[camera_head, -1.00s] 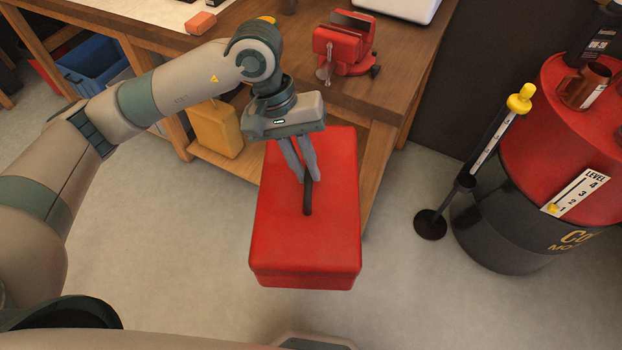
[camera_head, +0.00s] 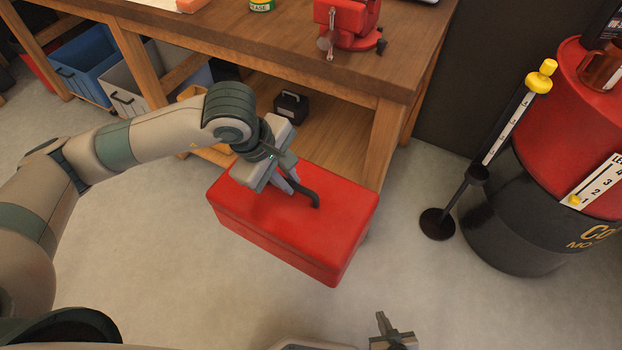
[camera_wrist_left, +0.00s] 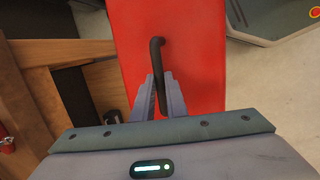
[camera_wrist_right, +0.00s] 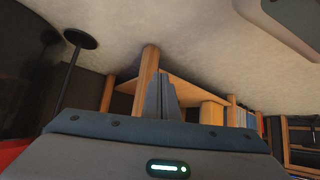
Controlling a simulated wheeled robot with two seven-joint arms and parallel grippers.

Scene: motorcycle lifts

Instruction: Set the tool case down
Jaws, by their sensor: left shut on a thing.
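The tool case (camera_head: 290,228) is a red box with a black handle on its top, in front of the workbench. My left gripper (camera_head: 293,189) is shut on the black handle (camera_head: 312,198) from above. In the left wrist view the fingers (camera_wrist_left: 158,98) close around the handle (camera_wrist_left: 156,55), with the red lid below. The case's underside is hidden, so I cannot tell if it touches anything. My right gripper (camera_head: 383,322) is at the bottom of the head view, apart from the case. In the right wrist view its fingers (camera_wrist_right: 162,98) are together and empty.
The wooden workbench (camera_head: 250,50) has a red vise (camera_head: 345,22) on top and a lower shelf (camera_head: 325,125) with a small black box (camera_head: 291,107). Bins (camera_head: 88,68) stand at left. A gauge stand (camera_head: 437,223) and a red-black drum (camera_head: 520,225) are at right. Foreground floor is clear.

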